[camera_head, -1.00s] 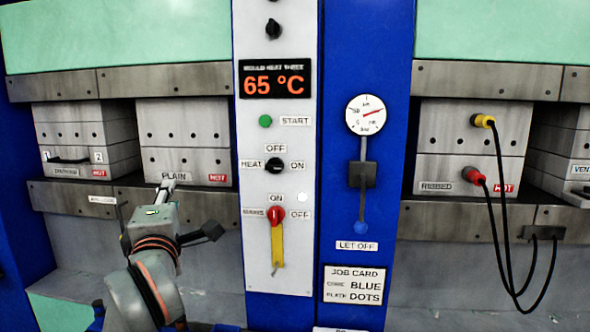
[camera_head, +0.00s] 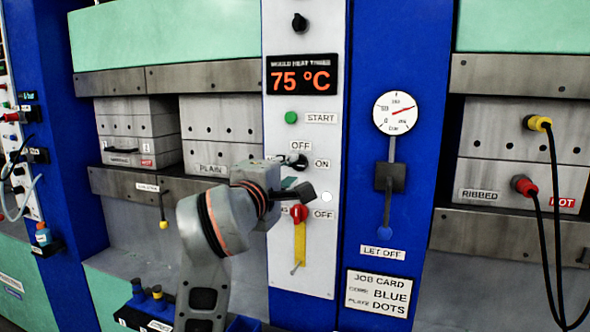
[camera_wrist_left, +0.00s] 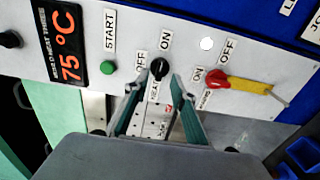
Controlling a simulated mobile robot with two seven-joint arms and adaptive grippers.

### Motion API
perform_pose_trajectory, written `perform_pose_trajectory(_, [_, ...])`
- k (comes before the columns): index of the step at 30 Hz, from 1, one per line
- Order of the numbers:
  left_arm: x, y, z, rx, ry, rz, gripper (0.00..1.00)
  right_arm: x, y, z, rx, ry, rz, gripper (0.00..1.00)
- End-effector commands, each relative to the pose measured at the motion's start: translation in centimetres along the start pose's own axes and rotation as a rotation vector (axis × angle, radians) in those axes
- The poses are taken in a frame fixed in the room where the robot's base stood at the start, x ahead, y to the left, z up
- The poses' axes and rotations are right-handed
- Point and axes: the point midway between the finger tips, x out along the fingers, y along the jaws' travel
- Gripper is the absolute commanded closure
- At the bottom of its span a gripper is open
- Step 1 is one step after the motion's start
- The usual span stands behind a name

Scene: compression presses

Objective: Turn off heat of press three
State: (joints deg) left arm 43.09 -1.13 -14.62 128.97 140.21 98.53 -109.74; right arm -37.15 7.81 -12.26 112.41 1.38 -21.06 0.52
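The mould heat three display (camera_head: 302,75) reads 75 °C on a white control panel; the wrist view shows it too (camera_wrist_left: 68,45). Below it is the black heat knob (camera_head: 299,161), with OFF above it and ON to its right. The head view shows the knob partly behind my left gripper (camera_head: 285,172). In the wrist view the knob (camera_wrist_left: 158,68) lies between the tips of the two open fingers (camera_wrist_left: 157,85). Contact cannot be told, nor the exact knob setting. My right gripper is not in view.
A green START button (camera_head: 291,117) is above the knob. A red knob (camera_head: 298,213) with a hanging yellow tag (camera_head: 299,245) is close below. A gauge (camera_head: 395,112) and a let-off lever (camera_head: 390,178) are to the right. Grey mould blocks (camera_head: 218,125) are to the left.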

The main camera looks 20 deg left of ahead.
Motion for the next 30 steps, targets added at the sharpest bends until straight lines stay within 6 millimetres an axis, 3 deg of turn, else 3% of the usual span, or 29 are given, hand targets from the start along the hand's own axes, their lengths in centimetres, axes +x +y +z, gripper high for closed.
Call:
perform_pose_trajectory(6, [2.7, 0.0, 0.0, -0.001, 0.001, 0.0, 0.75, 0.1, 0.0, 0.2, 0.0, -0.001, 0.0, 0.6])
perform_pose_trajectory(17, [3.4, 0.0, 0.0, 0.0, 0.001, 0.001, 0.75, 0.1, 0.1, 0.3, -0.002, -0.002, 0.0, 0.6])
perform_pose_trajectory(18, [3.4, 0.0, 0.0, 0.0, 0.001, 0.001, 0.78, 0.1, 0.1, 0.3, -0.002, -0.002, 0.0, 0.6])
perform_pose_trajectory(21, [3.4, 0.0, 0.0, 0.0, 0.001, 0.001, 1.0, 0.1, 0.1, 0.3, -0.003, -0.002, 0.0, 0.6])
perform_pose_trajectory(30, [3.4, 0.0, 0.0, -0.008, 0.001, 0.001, 1.0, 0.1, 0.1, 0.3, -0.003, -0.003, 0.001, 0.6])
